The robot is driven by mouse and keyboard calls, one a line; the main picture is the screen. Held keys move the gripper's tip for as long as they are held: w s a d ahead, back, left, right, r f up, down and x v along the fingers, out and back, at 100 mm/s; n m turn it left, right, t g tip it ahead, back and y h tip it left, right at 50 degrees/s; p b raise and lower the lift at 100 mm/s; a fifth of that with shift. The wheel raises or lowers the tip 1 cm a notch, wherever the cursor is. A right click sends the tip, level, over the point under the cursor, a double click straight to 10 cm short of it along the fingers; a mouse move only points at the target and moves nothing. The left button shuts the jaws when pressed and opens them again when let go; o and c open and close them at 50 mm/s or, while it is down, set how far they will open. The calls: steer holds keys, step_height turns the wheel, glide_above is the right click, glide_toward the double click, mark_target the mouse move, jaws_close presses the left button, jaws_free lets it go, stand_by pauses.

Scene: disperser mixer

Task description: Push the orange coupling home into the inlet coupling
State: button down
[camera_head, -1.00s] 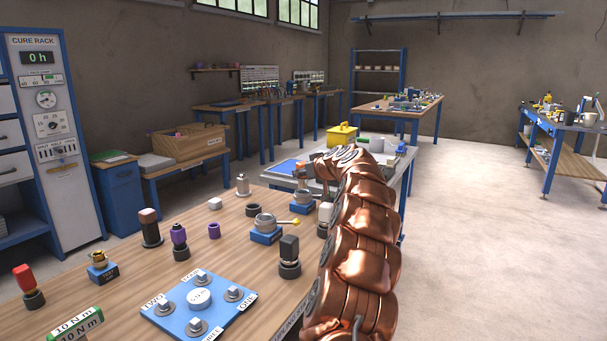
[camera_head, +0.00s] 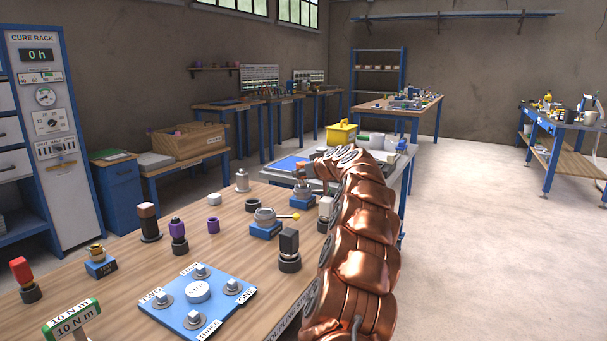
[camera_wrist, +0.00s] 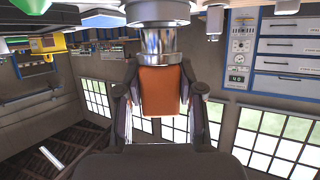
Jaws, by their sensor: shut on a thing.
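My gripper (camera_wrist: 160,92) is shut on the orange coupling (camera_wrist: 160,103), which shows between its two dark fingers in the wrist view. A shiny metal collar (camera_wrist: 158,42) sits directly against the coupling's end. Beyond it is a wider grey metal part (camera_wrist: 158,12), cut by the frame's top edge. I cannot tell which of these is the inlet coupling, nor how deep the orange coupling sits. In the head view a small orange patch (camera_head: 301,171) shows at the end of my arm, above a small blue block (camera_head: 302,202). My fingers are too small to make out there.
A yellow box (camera_head: 341,133) stands on the table behind. The floor at right is clear.

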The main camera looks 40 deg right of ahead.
steer(key=shift+f+b, duration=1.15)
steer(key=c, duration=0.7)
jaws_free()
steer(key=shift+o, duration=0.2)
steer(key=shift+r, duration=0.1)
steer(key=shift+d+r, duration=0.1)
steer(key=shift+r, duration=4.75)
steer(key=shift+r, duration=0.1)
